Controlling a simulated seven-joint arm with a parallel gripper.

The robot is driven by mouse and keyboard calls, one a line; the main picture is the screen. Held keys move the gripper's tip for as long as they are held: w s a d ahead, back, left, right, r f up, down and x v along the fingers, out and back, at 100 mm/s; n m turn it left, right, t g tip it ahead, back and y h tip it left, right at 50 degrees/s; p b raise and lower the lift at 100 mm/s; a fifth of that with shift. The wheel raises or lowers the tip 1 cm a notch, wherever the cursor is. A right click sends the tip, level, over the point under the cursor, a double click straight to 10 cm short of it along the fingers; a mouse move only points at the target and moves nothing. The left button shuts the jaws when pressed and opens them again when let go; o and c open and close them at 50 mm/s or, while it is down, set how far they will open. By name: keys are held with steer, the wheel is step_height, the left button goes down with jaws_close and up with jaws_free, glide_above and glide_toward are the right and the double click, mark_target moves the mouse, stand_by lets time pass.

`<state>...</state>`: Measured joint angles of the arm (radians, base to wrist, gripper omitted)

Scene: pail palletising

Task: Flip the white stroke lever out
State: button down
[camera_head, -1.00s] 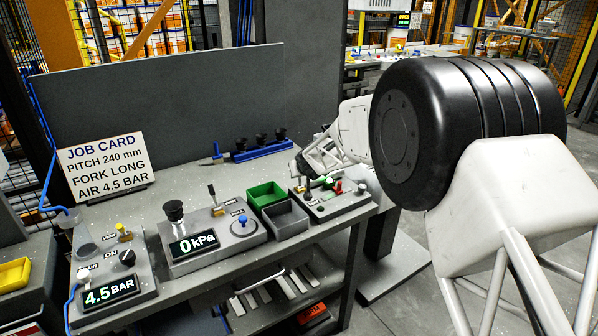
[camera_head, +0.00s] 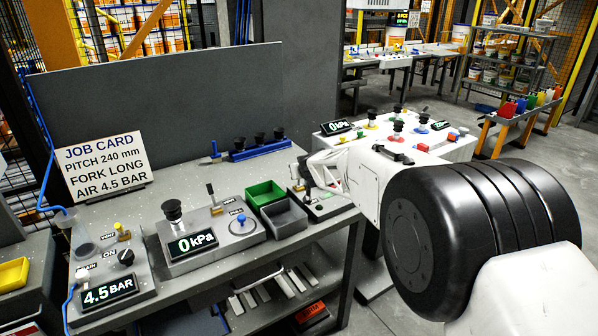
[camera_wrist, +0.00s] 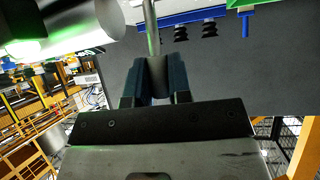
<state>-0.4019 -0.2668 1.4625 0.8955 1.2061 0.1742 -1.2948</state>
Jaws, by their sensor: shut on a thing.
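A thin metal rod (camera_wrist: 150,25) runs from the handle to the picture's top edge. I take this to be the white stroke lever, though its colour looks greyish here. In the head view my gripper (camera_head: 306,178) is low over the small grey control panel (camera_head: 328,210) at the bench's right end.
A green bin (camera_head: 265,192) and a grey bin (camera_head: 284,218) stand just left of the panel. A gauge box reading 0 kPa (camera_head: 193,243) is farther left. A blue rack with black suction cups (camera_head: 260,150) lies behind, before a tall dark board (camera_head: 160,110).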

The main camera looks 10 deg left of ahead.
stand_by(0.7)
steer(key=c, duration=1.1)
jaws_free()
steer(key=shift+o, duration=0.2)
steer(key=shift+s+d+r, duration=0.15)
steer(key=shift+s, duration=0.05)
steer(key=v, duration=0.7)
steer(key=shift+s, duration=0.2)
steer(key=shift+d, duration=0.1)
